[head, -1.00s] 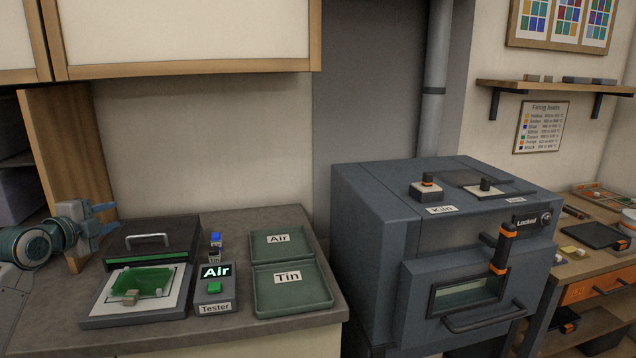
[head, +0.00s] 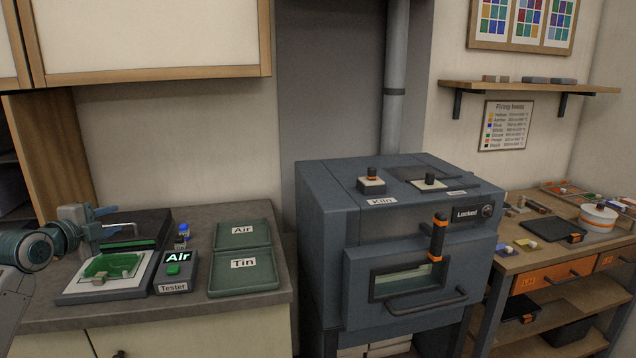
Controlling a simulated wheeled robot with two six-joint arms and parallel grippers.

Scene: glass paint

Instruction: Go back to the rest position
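My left gripper (head: 113,220) is at the left of the head view, over the left end of the counter, beside and partly in front of the dark lidded box (head: 135,240). Its fingers look spread apart with nothing seen between them, though they are small in the picture. My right gripper is not in view. A green glass sheet (head: 112,266) lies on the white-topped plate in front of the box, with small blocks on it. The tester (head: 173,287) stands to its right and its screen reads Air.
Two green trays, Air (head: 260,234) and Tin (head: 262,280), lie on the counter (head: 235,309). The grey kiln (head: 327,218), marked Locked with its door shut, stands to their right. A workbench (head: 530,266) with a black tray and a white pot is at the far right.

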